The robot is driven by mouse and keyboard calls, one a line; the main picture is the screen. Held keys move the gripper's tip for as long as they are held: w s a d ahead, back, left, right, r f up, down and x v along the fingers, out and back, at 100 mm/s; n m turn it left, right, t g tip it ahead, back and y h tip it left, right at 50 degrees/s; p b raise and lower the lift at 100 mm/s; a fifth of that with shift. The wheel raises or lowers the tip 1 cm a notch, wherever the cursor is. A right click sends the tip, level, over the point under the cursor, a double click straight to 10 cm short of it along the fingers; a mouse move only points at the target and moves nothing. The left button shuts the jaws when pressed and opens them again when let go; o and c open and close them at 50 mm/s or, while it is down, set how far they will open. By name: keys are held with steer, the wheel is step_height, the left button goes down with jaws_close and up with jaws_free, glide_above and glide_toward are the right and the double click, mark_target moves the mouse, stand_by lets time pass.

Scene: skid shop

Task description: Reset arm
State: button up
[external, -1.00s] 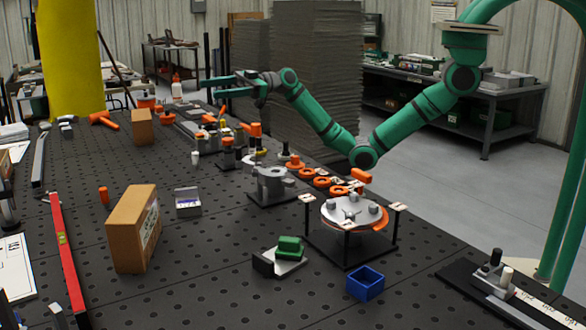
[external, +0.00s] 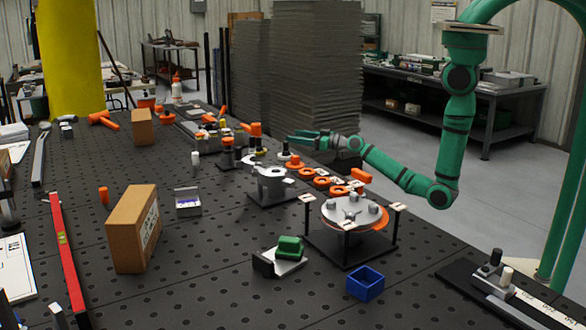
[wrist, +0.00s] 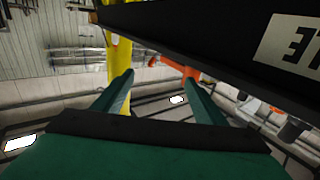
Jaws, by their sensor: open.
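My green arm hangs from its mount at the upper right in the external view. It bends low behind the far right edge of the table, and its forearm points left. My gripper (external: 306,137) is open, with nothing seen between its fingers, above the far edge of the black table near the orange clamps. In the wrist view the two green fingers of my gripper (wrist: 158,92) stand apart.
The perforated black table (external: 215,285) carries a cardboard box (external: 130,232), a blue bin (external: 365,283), a round fixture (external: 350,213) and several orange clamps and rings (external: 322,182). A grey stack (external: 312,80) stands behind my gripper. Open floor (external: 400,150) lies right of the table.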

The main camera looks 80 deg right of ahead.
steer(key=s+a+f+g, duration=0.1)
steer(key=s+a+f, duration=0.1)
steer(key=s+f, duration=0.35)
steer(key=s+a+f, duration=0.2)
steer(key=s+a, duration=0.1)
steer(key=s, duration=0.5)
steer(key=s+a+f+g, duration=0.1)
steer(key=s+a+f, duration=0.15)
steer(key=s, duration=0.45)
steer(key=s+a+r+y, duration=0.1)
steer(key=s+a, duration=0.3)
steer(key=s, duration=0.3)
steer(key=s+a+r+n+y, duration=0.1)
steer(key=s+a+r, duration=0.1)
steer(key=s+a, duration=0.2)
steer(key=s+a+r+n+y, duration=0.1)
steer(key=s+a, duration=0.3)
steer(key=s, duration=0.7)
steer(key=shift+r+g, duration=0.3)
steer(key=shift+r, duration=0.25)
